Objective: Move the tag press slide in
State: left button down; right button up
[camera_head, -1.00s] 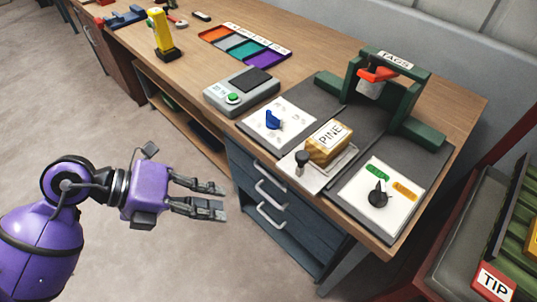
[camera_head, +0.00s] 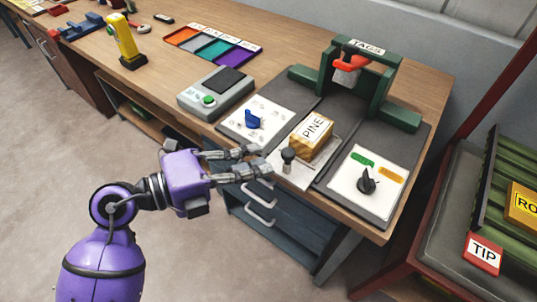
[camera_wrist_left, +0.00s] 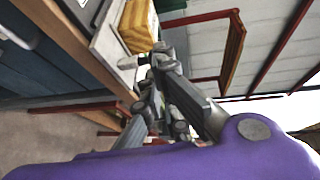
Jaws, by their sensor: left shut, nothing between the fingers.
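The tag press (camera_head: 385,95) is a green frame with a TAGS sign and a red-and-white head, at the back of the bench. Its slide (camera_head: 296,177) is a pale plate pulled out toward the front edge. It carries a yellow block marked PINE (camera_head: 311,136) and a dark upright knob (camera_head: 288,157). My left gripper (camera_head: 265,160) is shut and empty, just left of the knob at the bench's front edge; contact cannot be told. The left wrist view shows its fingers (camera_wrist_left: 160,62) close to the slide (camera_wrist_left: 108,42) and the yellow block (camera_wrist_left: 138,25). My right gripper is out of view.
A blue dial panel (camera_head: 262,121) lies left of the slide, a black dial panel (camera_head: 355,190) right of it. A grey device (camera_head: 216,93) and a coloured tray (camera_head: 212,45) stand further left. Drawer handles (camera_head: 258,215) jut out below. A red-framed rack with a TIP sign (camera_head: 483,254) stands right.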

aim_at(284, 154)
pick_arm(q)
jog(key=shift+x, duration=1.65)
